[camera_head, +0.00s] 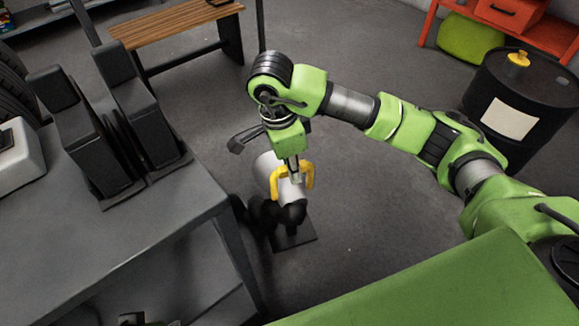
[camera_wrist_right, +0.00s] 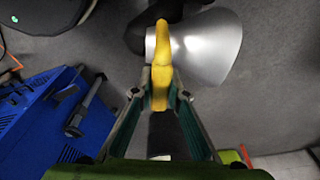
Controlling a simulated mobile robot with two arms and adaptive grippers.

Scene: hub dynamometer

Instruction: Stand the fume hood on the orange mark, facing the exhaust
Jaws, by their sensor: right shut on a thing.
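The fume hood shows a silver cone (camera_head: 264,168), a yellow handle (camera_head: 309,178), a black jointed hose and a flat dark base plate (camera_head: 295,243). It is in the middle of the head view, right of the grey bench. My right gripper (camera_head: 295,176) comes down from above and is shut on the yellow handle. In the right wrist view, the gripper's fingers (camera_wrist_right: 160,92) close around the handle (camera_wrist_right: 162,50), with the silver cone (camera_wrist_right: 208,45) just beyond. My left gripper is out of view. I see no orange mark and cannot pick out the exhaust.
A grey bench (camera_head: 150,215) with black upright units (camera_head: 80,140) stands close on the left. A wooden bench (camera_head: 175,27) is at the back. A black drum (camera_head: 525,90) and an orange table (camera_head: 550,35) are at right. A blue box (camera_wrist_right: 40,110) shows in the wrist view.

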